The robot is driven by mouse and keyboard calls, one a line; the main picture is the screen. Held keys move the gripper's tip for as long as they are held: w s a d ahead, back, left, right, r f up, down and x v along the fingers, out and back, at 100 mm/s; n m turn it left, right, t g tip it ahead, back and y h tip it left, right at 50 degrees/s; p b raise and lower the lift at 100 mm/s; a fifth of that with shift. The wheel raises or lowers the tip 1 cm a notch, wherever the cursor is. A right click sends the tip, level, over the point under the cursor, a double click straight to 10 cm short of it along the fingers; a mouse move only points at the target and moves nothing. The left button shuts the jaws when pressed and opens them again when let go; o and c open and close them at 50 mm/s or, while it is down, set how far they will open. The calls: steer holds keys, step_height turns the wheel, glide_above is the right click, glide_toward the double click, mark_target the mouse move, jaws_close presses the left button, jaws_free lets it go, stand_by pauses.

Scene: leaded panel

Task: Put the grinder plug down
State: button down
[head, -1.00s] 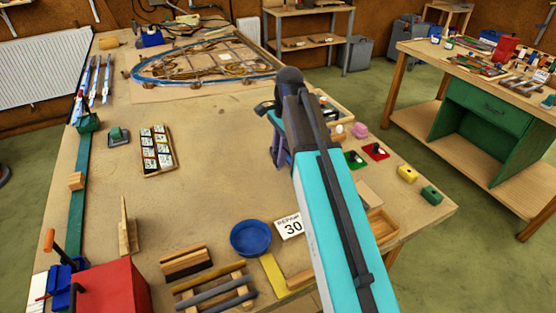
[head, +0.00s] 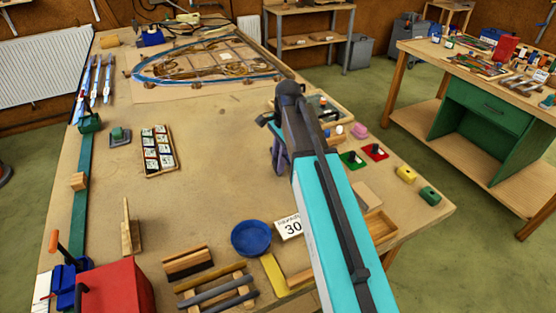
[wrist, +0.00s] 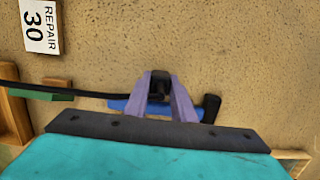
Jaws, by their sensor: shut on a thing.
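The grinder plug (wrist: 159,85) is a small black block in the wrist view, with a black cable (wrist: 60,92) running off to the left. My gripper (wrist: 166,84) is shut on the plug, its two purple fingers on either side of it. In the head view my gripper (head: 279,158) is over the right part of the workbench (head: 215,190), and the plug is hidden there. I cannot tell whether the plug touches the bench top. A blue object (wrist: 128,107) with a black end lies behind the fingers in the wrist view.
A white card marked 30 (head: 289,228) and a blue dish (head: 251,238) lie near the front. Green and red pads (head: 375,151) and small yellow and green blocks (head: 430,196) are to the right. The leaded panel (head: 205,62) is at the back. Bare bench lies left of my gripper.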

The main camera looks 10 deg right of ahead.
steer(key=shift+f, duration=0.1)
steer(key=c, duration=1.5)
jaws_free()
steer(key=shift+w+d+r+b, duration=0.1)
steer(key=shift+d+r+b, duration=0.2)
steer(key=shift+r, duration=1.75)
steer(key=shift+d+r+b, duration=0.15)
steer(key=shift+r+b, duration=0.3)
steer(key=shift+r, duration=1.55)
steer(key=shift+w+d+r+b, duration=0.1)
steer(key=shift+d+r+b, duration=0.2)
steer(key=shift+r, duration=1.75)
steer(key=shift+o, duration=0.5)
